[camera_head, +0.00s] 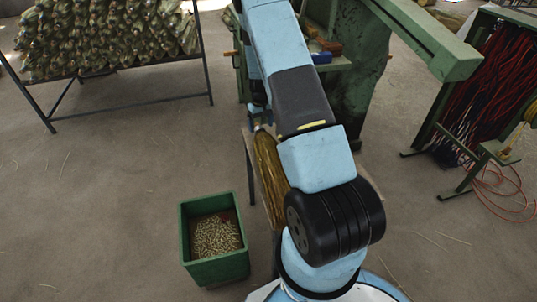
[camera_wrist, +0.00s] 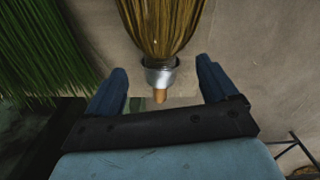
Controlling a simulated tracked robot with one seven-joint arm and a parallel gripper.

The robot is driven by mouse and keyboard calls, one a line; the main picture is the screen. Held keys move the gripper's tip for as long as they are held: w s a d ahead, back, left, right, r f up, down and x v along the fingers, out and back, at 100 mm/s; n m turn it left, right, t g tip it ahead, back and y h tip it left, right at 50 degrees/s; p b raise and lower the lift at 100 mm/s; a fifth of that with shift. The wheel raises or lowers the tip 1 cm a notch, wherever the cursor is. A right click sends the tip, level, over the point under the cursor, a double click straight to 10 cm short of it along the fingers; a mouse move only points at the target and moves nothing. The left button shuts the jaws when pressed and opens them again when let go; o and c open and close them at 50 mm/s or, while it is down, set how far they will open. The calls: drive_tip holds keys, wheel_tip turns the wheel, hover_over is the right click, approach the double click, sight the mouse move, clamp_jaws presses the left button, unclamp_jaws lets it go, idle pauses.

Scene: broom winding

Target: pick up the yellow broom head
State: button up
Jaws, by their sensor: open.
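The yellow broom head (camera_wrist: 162,25) fills the top middle of the wrist view, bristles upward in the picture. Its silver metal collar (camera_wrist: 160,77) and short wooden stub point down toward my gripper's palm. My gripper (camera_wrist: 161,69) is open, with one blue finger on each side of the collar and a visible gap on both sides. Nothing is clamped. In the camera_head view the broom head (camera_head: 269,178) shows as a long yellow bundle left of my arm, partly hidden by it. Only a little of my gripper (camera_head: 259,114) shows there, by the bundle's upper end.
Green bristles (camera_wrist: 38,45) lie left of my gripper in the wrist view. A green bin (camera_head: 188,245) holding small light pieces stands left of my base. A rack of bundles (camera_head: 100,35) is at upper left. Green machinery (camera_head: 430,40) and an orange hose (camera_head: 510,205) are at right.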

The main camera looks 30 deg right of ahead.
sight(261, 129)
drive_tip(key=f, duration=0.4)
drive_tip(key=shift+w+f, duration=0.2)
drive_tip(key=shift+f, duration=0.2)
drive_tip(key=shift+c, duration=0.4)
drive_tip(key=c, duration=1.2)
drive_tip(key=shift+c, duration=0.4)
drive_tip(key=shift+r, duration=0.15)
